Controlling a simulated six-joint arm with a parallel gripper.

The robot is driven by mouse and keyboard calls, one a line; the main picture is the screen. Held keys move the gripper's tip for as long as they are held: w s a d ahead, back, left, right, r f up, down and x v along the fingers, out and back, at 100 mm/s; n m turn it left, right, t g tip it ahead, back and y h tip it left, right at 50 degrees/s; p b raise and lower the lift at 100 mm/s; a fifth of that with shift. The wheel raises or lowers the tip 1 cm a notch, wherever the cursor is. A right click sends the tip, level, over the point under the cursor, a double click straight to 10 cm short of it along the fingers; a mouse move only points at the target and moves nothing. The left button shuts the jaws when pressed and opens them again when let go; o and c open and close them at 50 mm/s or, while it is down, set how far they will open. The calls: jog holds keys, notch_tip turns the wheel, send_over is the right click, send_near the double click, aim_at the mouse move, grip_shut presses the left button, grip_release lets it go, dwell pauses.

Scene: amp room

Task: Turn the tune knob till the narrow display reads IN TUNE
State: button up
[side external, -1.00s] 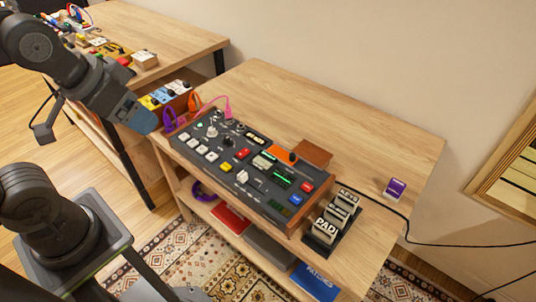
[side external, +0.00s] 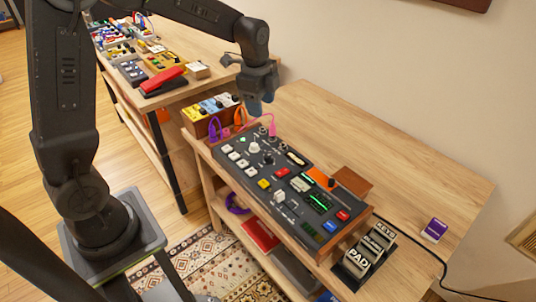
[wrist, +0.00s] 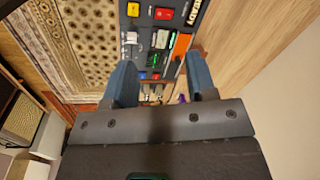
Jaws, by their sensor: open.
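The dark control panel (side external: 290,185) lies on the wooden table. A white-capped knob (side external: 254,148) and a black knob (side external: 268,158) stand near its left end; I cannot tell which is the tune knob. A narrow display (side external: 297,159) sits on the panel's back part. Its end shows in the wrist view (wrist: 197,12) with light lettering that seems to read READY. My gripper (side external: 256,108) hangs above and behind the panel's left end, apart from it. In the wrist view my gripper (wrist: 158,65) is open and empty, and the knobs are out of sight.
Purple, orange and pink cables (side external: 241,118) rise near the panel's left end, beside a box of coloured pedals (side external: 212,108). Labelled pads (side external: 365,255) stand at the panel's right end. A purple box (side external: 434,230) lies farther right. The table behind the panel is mostly clear.

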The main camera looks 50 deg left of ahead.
aim_at(268, 155)
jog(key=w+a+f+m, duration=0.1)
jog(key=f, duration=0.6)
jog(key=w+a+f+m+g, duration=0.1)
jog(key=w+f+m, duration=0.1)
jog(key=f, duration=0.5)
jog(key=w+a+f+m, duration=0.1)
jog(key=f, duration=0.7)
jog(key=shift+w+f, duration=0.1)
jog(key=shift+w, duration=0.25)
jog(key=shift+c, duration=0.3)
jog(key=c, duration=0.9)
jog(key=n, duration=0.5)
jog(key=shift+n, duration=0.4)
jog(key=n, duration=0.6)
jog(key=shift+n, duration=0.3)
